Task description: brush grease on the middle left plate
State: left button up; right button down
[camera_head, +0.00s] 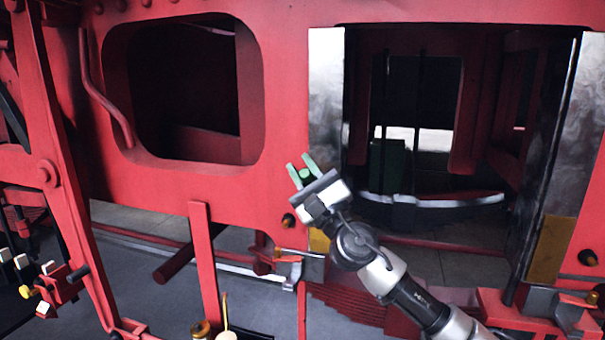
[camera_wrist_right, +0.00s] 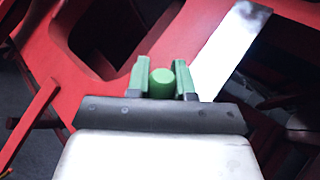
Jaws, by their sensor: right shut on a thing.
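A tall silver metal plate (camera_head: 326,95) lines the left side of the central opening in the red frame. It also shows in the right wrist view (camera_wrist_right: 232,48), behind and right of the fingers. My right gripper (camera_head: 301,170) is in front of the red frame, just left of the plate's lower part. Its green fingers are shut on a green cylinder (camera_wrist_right: 162,83), seen mostly end-on, also visible in the head view (camera_head: 305,173). Whether it is a brush handle cannot be told; no bristles or grease show. My left gripper is not in view.
A second metal plate (camera_head: 572,130) lines the opening's right side. The red frame (camera_head: 285,75) has a rounded window at left. A red upright post (camera_head: 205,270) and a slanted red bar (camera_head: 60,190) stand to the left. A brass-coloured object (camera_head: 200,329) shows at the bottom edge.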

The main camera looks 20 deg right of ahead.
notch_tip(320, 180, down, 2)
jog(key=shift+s+a+f+b, duration=0.1)
jog(key=shift+s+b, duration=0.05)
jog(key=shift+b, duration=0.85)
notch_tip(320, 180, down, 13)
jog(key=b, duration=1.1)
jog(key=shift+s+a, duration=0.1)
jog(key=s+a+p, duration=0.2)
jog(key=s+p, duration=0.1)
jog(key=s+a+p, duration=0.1)
jog(key=s, duration=0.1)
jog(key=shift+a+f, duration=0.1)
jog(key=shift+a, duration=0.05)
